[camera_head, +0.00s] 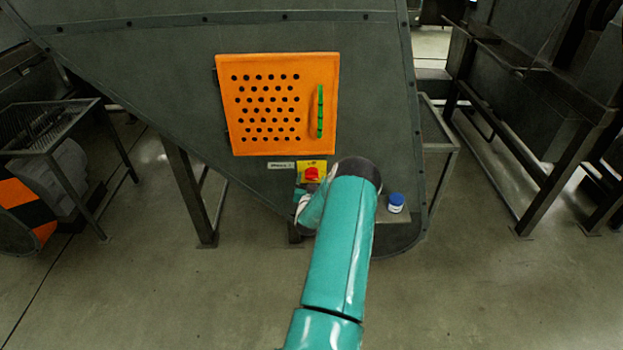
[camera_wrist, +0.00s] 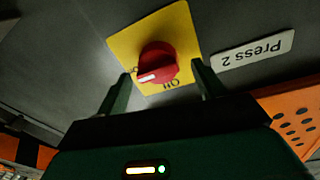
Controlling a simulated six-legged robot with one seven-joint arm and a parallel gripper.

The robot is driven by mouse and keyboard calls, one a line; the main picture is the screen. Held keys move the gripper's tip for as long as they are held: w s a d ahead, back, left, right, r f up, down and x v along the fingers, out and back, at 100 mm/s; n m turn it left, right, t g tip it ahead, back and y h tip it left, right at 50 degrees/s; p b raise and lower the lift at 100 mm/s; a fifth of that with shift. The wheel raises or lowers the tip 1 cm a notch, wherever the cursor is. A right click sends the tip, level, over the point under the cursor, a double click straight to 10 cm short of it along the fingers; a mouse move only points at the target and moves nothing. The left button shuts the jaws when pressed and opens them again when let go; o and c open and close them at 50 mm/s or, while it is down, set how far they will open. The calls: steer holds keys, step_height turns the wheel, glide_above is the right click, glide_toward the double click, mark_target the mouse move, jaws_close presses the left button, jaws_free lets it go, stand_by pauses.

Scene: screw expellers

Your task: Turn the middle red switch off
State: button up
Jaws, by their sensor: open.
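The red switch (camera_wrist: 157,63) is a round knob with a white mark, on a yellow plate (camera_wrist: 178,22) fixed to the dark machine wall. It also shows in the head view as a red knob (camera_head: 311,174) on its yellow plate (camera_head: 319,165), just below the orange door. In the wrist view my gripper (camera_wrist: 160,80) is open, with one finger on each side of the knob's near side. I cannot tell whether the fingers touch it. The plate's lettering appears upside down and is partly hidden.
An orange perforated door (camera_head: 280,103) with a green handle (camera_head: 320,111) is above the switch. A white label reading "Press 2" (camera_wrist: 253,50) is beside the plate. The floor in front is clear.

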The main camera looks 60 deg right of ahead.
steer(key=shift+x, duration=0.85)
steer(key=c, duration=0.9)
